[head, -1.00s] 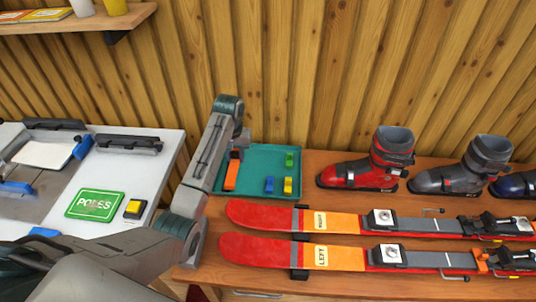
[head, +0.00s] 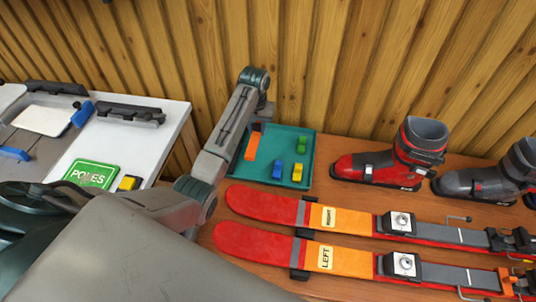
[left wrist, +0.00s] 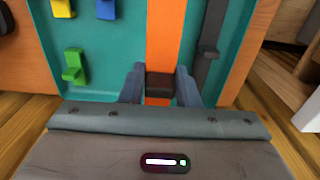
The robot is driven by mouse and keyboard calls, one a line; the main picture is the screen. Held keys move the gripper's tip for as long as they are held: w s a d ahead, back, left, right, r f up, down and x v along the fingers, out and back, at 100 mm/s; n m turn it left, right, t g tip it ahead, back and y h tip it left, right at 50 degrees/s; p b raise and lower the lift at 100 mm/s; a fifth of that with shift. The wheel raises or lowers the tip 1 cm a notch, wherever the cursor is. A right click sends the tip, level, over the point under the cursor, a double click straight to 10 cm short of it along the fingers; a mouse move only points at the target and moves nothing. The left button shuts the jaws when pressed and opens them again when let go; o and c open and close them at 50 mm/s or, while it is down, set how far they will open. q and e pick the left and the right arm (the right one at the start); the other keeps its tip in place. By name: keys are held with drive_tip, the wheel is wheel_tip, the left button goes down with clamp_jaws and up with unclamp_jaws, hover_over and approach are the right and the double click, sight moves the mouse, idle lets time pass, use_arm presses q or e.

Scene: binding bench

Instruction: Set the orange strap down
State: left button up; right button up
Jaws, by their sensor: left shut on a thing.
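The orange strap (head: 252,146) lies at the left side of the teal tray (head: 310,160) in the head view, partly behind my left arm. In the left wrist view the orange strap (left wrist: 166,35) runs up the picture, with a dark piece on it between the fingers of my left gripper (left wrist: 160,86). The fingers are shut on the strap there. In the head view my own arm hides these fingers. Whether the strap rests fully on the tray floor is hard to tell. My right gripper is not in view.
The tray also holds a dark grey strap (left wrist: 208,55) beside the orange one, and green (head: 302,144), blue (head: 277,169) and yellow (head: 297,172) pieces. Red skis (head: 265,204) lie in front, and a red boot (head: 405,155) stands to the right. The tray's middle has bare floor.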

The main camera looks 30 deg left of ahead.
use_arm(q)
hover_over(258, 153)
wheel_tip(258, 153, down, 5)
drive_tip(key=shift+f+p, duration=0.1)
drive_tip(key=shift+p, duration=0.35)
drive_tip(key=shift+w+f, duration=0.1)
drive_tip(key=shift+f, duration=2.35)
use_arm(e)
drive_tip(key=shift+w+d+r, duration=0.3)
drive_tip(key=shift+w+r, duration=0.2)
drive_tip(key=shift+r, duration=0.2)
use_arm(q)
drive_tip(key=shift+f, duration=0.1)
drive_tip(key=o, duration=1)
drive_tip(key=shift+c, duration=0.2)
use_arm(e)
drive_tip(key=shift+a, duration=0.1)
use_arm(q)
drive_tip(key=shift+r, duration=0.45)
wheel_tip(258, 153, up, 11)
drive_tip(key=shift+f+b, duration=0.2)
drive_tip(key=shift+b, duration=0.15)
drive_tip(key=shift+r, duration=0.35)
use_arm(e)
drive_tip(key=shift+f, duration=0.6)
